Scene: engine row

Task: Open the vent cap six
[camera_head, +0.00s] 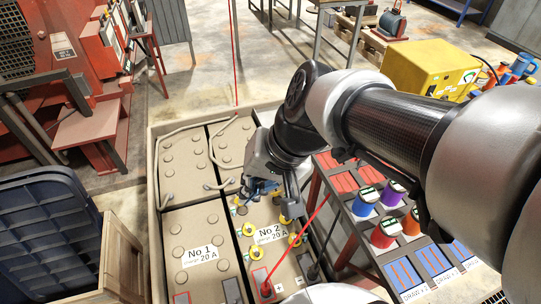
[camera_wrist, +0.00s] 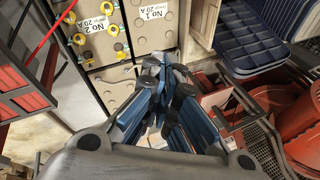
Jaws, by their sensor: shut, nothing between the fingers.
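The battery marked No 2 (camera_head: 272,268) sits in a wooden tray in the head view and carries several yellow vent caps (camera_head: 248,229). I cannot tell which cap is number six; no cap numbers are readable. The caps also show in the wrist view (camera_wrist: 80,39), at the upper left, on the No 2 battery (camera_wrist: 98,44). My gripper (camera_head: 262,188) is above the far end of the No 2 battery, partly covering it. In the wrist view my gripper (camera_wrist: 155,66) has its blue fingers together and empty, apart from the caps.
The No 1 battery (camera_head: 193,229) stands left of No 2. Two more batteries with cables lie behind. A red lead (camera_head: 300,240) and a dark lead cross near the front right. A rack with colored canisters (camera_head: 385,232) stands right. A blue crate (camera_head: 50,225) is left.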

